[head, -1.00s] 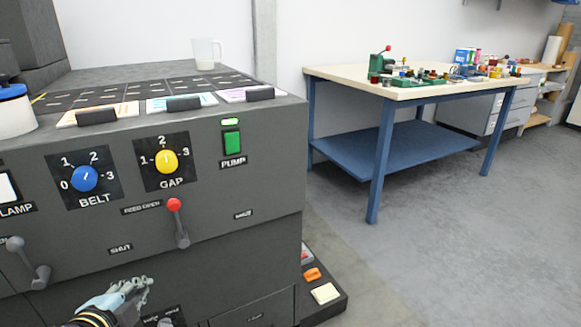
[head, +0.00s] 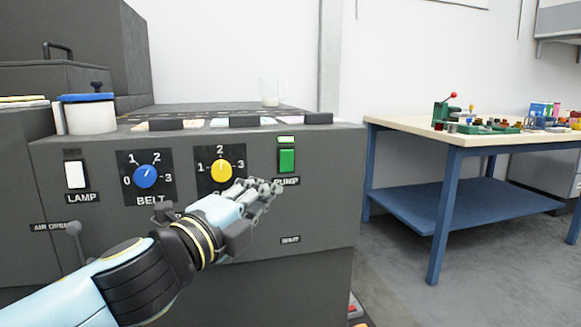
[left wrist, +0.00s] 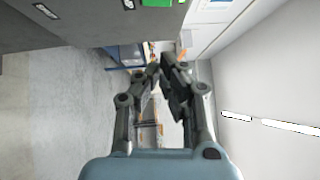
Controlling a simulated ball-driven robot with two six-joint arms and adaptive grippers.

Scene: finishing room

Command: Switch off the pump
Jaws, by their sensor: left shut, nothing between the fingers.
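The pump switch is a green rocker (head: 287,160) on the dark machine front (head: 325,205), with a lit green lamp (head: 286,140) above it. Its PUMP label is partly hidden by my fingers. My left gripper (head: 277,187) is shut and empty, just below and left of the switch in the head view. I cannot tell whether it touches the panel. In the left wrist view the gripper (left wrist: 160,68) points past the panel, and the green switch (left wrist: 160,2) shows at the top edge. My right gripper is not in view.
A yellow GAP knob (head: 221,171), a blue BELT knob (head: 146,176) and a white LAMP switch (head: 75,174) sit left of the pump switch. A clear jug (head: 272,93) stands on the machine. A blue-legged workbench (head: 450,160) stands right, with clear floor before it.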

